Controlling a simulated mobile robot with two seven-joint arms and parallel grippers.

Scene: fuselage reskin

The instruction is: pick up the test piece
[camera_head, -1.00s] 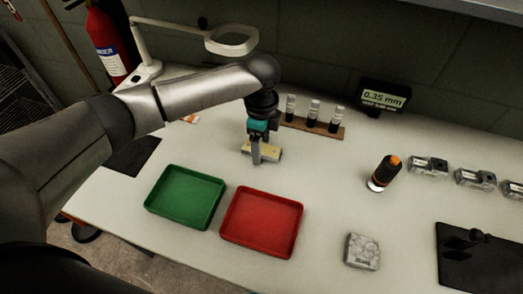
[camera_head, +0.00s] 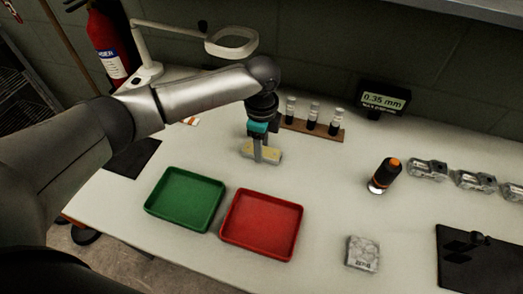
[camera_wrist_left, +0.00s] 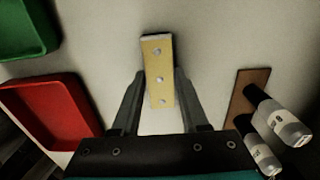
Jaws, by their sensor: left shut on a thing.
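The test piece is a flat yellowish strip (camera_head: 270,155) at the back middle of the white table. In the left wrist view the strip (camera_wrist_left: 159,60) shows a row of 3 grey rivet heads. My left gripper (camera_head: 260,156) points down over it, with a finger on each long side. The left wrist view shows the fingers (camera_wrist_left: 159,82) shut on the strip. I cannot tell whether the strip is clear of the table. My right gripper is out of view.
A green tray (camera_head: 185,198) and a red tray (camera_head: 262,223) lie in front. A rack of vials (camera_head: 313,130) stands close right of the gripper. A display (camera_head: 383,97), an orange-topped tool (camera_head: 384,175) and a grey block (camera_head: 362,253) are further right.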

